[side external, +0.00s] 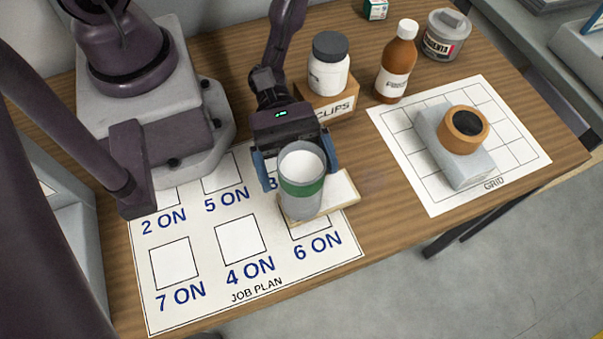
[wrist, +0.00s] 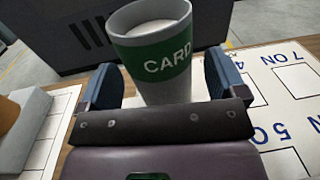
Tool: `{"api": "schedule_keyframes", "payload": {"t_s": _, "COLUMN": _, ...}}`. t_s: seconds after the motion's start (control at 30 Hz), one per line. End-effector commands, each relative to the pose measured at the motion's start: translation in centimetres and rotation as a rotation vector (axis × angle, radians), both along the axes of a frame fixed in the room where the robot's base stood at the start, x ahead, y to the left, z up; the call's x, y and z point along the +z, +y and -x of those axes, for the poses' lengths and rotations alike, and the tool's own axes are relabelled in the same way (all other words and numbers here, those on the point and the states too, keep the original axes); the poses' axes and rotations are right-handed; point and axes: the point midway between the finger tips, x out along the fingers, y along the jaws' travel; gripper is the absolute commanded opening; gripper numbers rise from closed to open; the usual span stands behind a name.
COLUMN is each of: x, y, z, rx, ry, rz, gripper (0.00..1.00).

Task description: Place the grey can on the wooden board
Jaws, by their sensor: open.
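The grey can (side external: 301,203), with a green band and a pale round top, stands upright in the side external view. In the wrist view the can (wrist: 168,88) shows "CARD" on its band. My gripper (side external: 297,168) is open, with one blue finger on each side of the can; in the wrist view the fingers (wrist: 165,82) show small gaps to it. A pale wooden board (side external: 342,191) lies flat on the job plan sheet. The can's base overlaps the board's left part and appears to rest on it; the exact contact is partly hidden.
The job plan sheet (side external: 210,276) has several printed squares. Behind my gripper a white jar (side external: 328,75) stands on a box marked CLIPS (side external: 335,108). A brown bottle (side external: 397,65) and a grey tin (side external: 445,38) stand further right. An orange ring (side external: 482,135) sits on a grey block (side external: 450,155) on the grid sheet (side external: 430,198).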

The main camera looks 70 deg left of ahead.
Motion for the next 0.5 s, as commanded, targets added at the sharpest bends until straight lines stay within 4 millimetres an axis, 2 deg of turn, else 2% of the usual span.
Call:
{"api": "schedule_keyframes", "payload": {"t_s": 0.03, "x": 0.0, "y": 1.1, "z": -0.2, "rx": 0.006, "ry": -0.001, "rz": -0.002, "gripper": 0.90}}
{"api": "schedule_keyframes", "payload": {"t_s": 0.1, "x": 1.8, "y": 0.7, "z": -0.1, "rx": 0.000, "ry": -0.004, "rz": 0.000, "gripper": 0.90}}
{"api": "schedule_keyframes", "payload": {"t_s": 0.3, "x": 5.1, "y": 0.7, "z": 0.0, "rx": 0.000, "ry": -0.003, "rz": -0.001, "gripper": 0.90}}
{"api": "schedule_keyframes", "payload": {"t_s": 0.5, "x": 6.7, "y": 0.7, "z": 0.0, "rx": -0.001, "ry": -0.001, "rz": 0.000, "gripper": 0.90}}
